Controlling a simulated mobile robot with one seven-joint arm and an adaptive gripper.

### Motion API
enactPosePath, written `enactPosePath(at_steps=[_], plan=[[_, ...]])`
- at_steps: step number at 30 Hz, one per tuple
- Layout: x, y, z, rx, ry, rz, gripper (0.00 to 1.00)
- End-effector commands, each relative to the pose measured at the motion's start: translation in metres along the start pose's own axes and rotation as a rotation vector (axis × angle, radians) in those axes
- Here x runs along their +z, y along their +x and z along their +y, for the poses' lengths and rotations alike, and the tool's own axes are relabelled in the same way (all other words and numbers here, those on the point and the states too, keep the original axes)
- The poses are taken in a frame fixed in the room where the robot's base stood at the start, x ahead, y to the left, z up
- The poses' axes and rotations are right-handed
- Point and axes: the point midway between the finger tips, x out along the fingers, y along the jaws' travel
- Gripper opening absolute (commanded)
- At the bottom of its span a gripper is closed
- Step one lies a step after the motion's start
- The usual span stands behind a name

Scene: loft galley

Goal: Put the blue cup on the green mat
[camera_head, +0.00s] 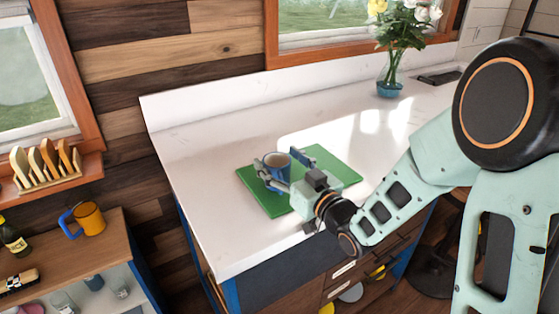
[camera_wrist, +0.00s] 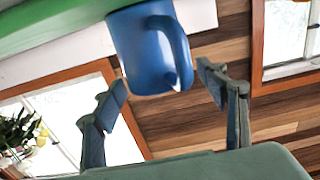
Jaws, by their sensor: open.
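The blue cup (camera_head: 277,162) stands upright on the green mat (camera_head: 338,166), which lies on the white counter. My gripper (camera_head: 284,171) is over the mat at the cup's near side, with its fingers spread apart. The two fingers are open, with a gap between each and the cup. The far side of the cup is hidden.
A glass vase of flowers (camera_head: 390,88) stands at the back right of the counter. A yellow mug with a blue handle (camera_head: 90,218) is on a lower wooden shelf at left, near a dark bottle (camera_head: 14,240). The counter around the mat is largely clear.

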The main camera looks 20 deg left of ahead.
Motion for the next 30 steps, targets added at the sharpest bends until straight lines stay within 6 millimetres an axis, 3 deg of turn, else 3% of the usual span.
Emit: enactPosePath(at_steps=[1,3,10,18,30], plan=[[0.010,-0.002,-0.001,0.000,0.006,-0.020,0.67],[0.009,-0.002,-0.001,-0.001,0.007,-0.021,0.67],[-0.009,-0.002,-0.002,-0.001,0.007,-0.019,0.67],[-0.007,-0.067,0.000,0.003,0.006,-0.013,0.67],[-0.013,-0.097,0.001,-0.002,0.006,-0.013,0.67]])
